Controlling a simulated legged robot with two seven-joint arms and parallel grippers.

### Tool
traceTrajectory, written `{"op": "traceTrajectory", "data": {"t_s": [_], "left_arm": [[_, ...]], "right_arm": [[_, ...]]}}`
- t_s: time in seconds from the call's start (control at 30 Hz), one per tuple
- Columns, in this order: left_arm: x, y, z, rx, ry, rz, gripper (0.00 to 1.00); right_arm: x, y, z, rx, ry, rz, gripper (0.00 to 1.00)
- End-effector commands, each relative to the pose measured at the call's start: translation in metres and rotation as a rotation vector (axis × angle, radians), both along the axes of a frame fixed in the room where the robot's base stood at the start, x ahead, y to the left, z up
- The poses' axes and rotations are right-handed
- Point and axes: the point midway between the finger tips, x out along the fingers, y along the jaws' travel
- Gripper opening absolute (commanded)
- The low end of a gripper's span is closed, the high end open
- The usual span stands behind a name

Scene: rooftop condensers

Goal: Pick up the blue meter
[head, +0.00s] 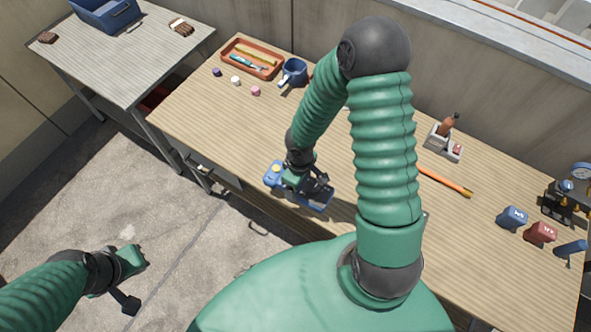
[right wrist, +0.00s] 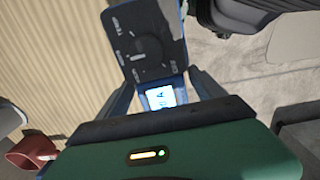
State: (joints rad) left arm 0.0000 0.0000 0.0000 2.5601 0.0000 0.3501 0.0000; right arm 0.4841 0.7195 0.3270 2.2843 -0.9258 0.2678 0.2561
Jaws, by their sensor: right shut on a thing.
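The blue meter (right wrist: 146,48) has a dark face with a round dial and a lit screen. In the right wrist view it sits between the fingers of my right gripper (right wrist: 160,98), which is shut on it.
On the bench (head: 215,118) are an orange tray (head: 238,66) with tools, a blue mug (head: 293,72), small caps, an orange-handled tool (head: 445,181), a block holder (head: 444,145), and blue and red blocks (head: 540,232) at right. A side table (head: 100,60) holds a blue bin (head: 105,14).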

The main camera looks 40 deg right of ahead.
Motion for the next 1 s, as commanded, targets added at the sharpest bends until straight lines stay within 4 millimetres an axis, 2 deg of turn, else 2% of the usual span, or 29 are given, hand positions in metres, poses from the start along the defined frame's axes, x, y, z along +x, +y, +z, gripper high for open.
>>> {"op": "traceTrajectory", "data": {"t_s": [0.53,0.87,1.0], "left_arm": [[0.000,0.000,0.030,0.000,0.000,0.000,0.00],[0.000,0.000,0.029,0.000,0.000,0.000,0.00],[0.000,0.000,0.029,0.000,0.000,0.000,0.00]], "right_arm": [[-0.004,0.001,0.032,-0.001,-0.001,0.000,0.12],[-0.003,0.003,0.030,0.000,-0.001,-0.009,0.12],[0.009,0.025,0.019,0.002,0.001,-0.159,0.12]]}}
